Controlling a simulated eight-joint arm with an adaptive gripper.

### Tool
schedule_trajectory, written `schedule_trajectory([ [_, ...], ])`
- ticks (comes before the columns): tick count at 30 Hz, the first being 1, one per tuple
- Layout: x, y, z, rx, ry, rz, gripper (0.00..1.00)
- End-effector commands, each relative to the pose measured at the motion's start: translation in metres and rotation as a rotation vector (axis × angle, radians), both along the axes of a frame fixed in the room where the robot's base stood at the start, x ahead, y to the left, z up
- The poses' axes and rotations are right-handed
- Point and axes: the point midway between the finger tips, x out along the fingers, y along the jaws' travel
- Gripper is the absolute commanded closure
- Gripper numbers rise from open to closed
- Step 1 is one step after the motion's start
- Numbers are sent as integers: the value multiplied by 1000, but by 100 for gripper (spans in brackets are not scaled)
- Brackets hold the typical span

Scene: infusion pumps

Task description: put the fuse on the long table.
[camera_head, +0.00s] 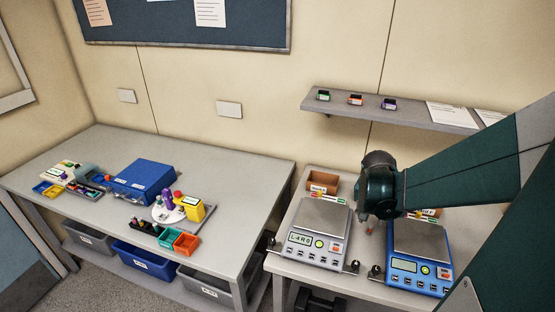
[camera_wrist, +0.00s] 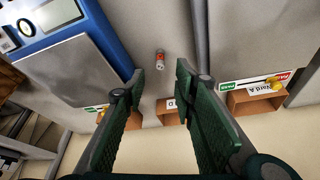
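The fuse (camera_wrist: 160,60) is a small red and white cylinder, seen in the wrist view on the grey top of the short table. In the head view a small reddish bit of it (camera_head: 369,229) shows just below my gripper, between the two pumps. My gripper (camera_wrist: 160,78) is open, with its green fingers apart and nothing between them; the fuse is beyond the fingertips, in line with the gap. In the head view my gripper (camera_head: 372,212) hides part of the short table. The long table (camera_head: 110,227) stands at the left, with bare grey top at its front and right.
A grey pump (camera_head: 321,217) and a blue pump (camera_head: 419,240) flank the fuse closely. Brown bins (camera_head: 323,180) stand behind them. On the long table are a blue box (camera_head: 145,180), a round white stand (camera_head: 160,214) and small coloured trays (camera_head: 186,243). A wall shelf (camera_head: 350,109) is above.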

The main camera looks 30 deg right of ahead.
Motion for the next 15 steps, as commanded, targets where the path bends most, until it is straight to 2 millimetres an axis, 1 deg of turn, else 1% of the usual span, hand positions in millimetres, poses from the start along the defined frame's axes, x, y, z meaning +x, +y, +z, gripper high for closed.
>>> schedule_trajectory([
  [10, 0, 0, -1, 0, 0, -1, 72],
  [15, 2, -3, -6, 0, 0, -1, 72],
])
